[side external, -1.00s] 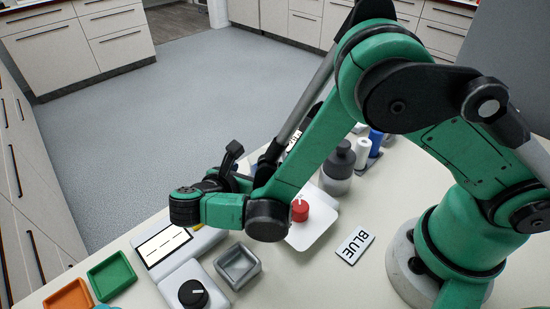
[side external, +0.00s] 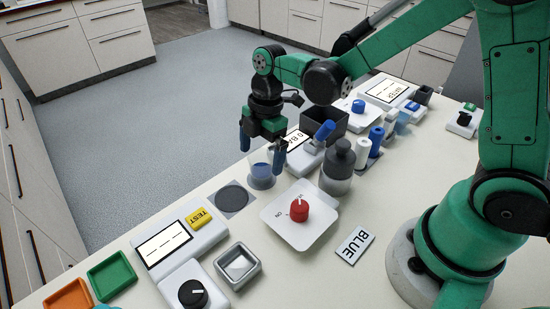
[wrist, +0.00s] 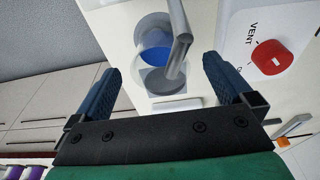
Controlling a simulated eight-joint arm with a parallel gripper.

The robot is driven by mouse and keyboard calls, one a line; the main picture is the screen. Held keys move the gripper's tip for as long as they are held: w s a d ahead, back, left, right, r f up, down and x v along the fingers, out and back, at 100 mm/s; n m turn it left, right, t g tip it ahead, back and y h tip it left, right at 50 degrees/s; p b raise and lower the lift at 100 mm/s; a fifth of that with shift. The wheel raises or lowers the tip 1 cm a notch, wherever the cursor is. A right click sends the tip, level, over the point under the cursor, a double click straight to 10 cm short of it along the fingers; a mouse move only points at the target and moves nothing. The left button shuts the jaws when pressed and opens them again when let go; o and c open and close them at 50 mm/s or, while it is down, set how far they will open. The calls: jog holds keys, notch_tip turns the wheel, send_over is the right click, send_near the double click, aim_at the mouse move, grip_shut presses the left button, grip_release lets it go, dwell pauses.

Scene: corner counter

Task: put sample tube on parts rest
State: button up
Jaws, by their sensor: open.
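My gripper (side external: 262,163) is open and points down, its two blue fingers apart with nothing held between them. It is above a clear beaker of blue liquid (side external: 261,181). In the wrist view, the beaker (wrist: 156,55) shows beyond and between the open fingers, with a grey rod-like part (wrist: 180,38) crossing in front of it. Upright blue (side external: 376,142) and white (side external: 362,154) cylinders stand in a group right of the gripper; I cannot tell which object is the sample tube. A small square grey tray (side external: 258,268) at front may be the parts rest.
A dark disc on a pad (side external: 232,197) lies near the beaker. A red knob (side external: 299,211) on a white plate and a grey-black bottle (side external: 337,168) stand to the right. A TEST device (side external: 198,217), black dial (side external: 192,293), green tray (side external: 112,276) and orange tray (side external: 68,297) are front-left.

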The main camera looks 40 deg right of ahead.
jog(key=shift+a+f, duration=0.2)
jog(key=shift+f, duration=0.8)
jog(key=c, duration=1.5)
notch_tip(320, 180, up, 19)
jog(key=a+r, duration=0.1)
jog(key=a, duration=0.6)
notch_tip(320, 180, down, 15)
jog(key=shift+w+a+f, duration=0.15)
jog(key=shift+f, duration=2.15)
